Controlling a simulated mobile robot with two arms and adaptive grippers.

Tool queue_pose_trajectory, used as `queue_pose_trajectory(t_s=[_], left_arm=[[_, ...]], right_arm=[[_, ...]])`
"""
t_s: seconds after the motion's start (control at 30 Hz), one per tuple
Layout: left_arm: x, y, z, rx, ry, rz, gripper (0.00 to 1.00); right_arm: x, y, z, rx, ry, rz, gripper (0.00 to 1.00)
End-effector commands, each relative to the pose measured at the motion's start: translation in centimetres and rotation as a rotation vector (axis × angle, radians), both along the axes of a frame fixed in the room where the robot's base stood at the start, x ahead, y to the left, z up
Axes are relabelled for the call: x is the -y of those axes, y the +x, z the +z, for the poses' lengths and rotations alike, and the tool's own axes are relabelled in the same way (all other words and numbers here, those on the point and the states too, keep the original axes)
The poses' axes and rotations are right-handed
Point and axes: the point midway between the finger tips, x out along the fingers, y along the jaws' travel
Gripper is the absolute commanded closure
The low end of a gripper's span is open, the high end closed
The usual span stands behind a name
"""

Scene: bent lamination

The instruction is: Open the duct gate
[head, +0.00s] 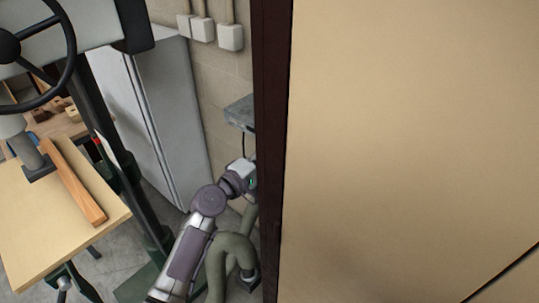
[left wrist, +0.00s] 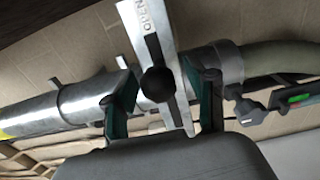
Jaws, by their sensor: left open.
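The duct gate is a flat metal plate (left wrist: 175,62) in the left wrist view, set across a metal duct (left wrist: 75,105). It has a slot, the printed word OPEN near its top, and a round black knob (left wrist: 156,85). My left gripper (left wrist: 163,80) is open, with one finger on each side of the plate and knob. Gaps show between the fingers and the knob; whether a finger touches the plate's edge I cannot tell. In the head view, my left arm reaches behind a dark panel edge, which hides the gate and the fingertips. My right gripper is not in view.
A tall tan panel with a dark edge (head: 271,120) fills the right of the head view. A green hose (head: 237,245) rises beside my left arm. A machine with a wooden table (head: 45,220) stands left. A green-lit device (left wrist: 298,99) is right of the duct.

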Motion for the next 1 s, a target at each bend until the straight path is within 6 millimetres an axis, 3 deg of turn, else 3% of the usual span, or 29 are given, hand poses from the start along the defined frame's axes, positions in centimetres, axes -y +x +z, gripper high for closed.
queue_pose_trajectory(t_s=[0.27, 0.7, 1.0], left_arm=[[-1.0, -0.9, 0.0, 0.002, 0.001, 0.001, 0.44], [-7.1, -7.1, 0.0, 0.000, 0.003, 0.000, 0.44], [-8.5, -8.5, 0.0, 0.000, 0.000, -0.001, 0.44]], right_arm=[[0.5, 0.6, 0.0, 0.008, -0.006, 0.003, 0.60], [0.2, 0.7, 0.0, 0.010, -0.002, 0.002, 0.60], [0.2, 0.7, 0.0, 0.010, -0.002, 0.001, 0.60]])
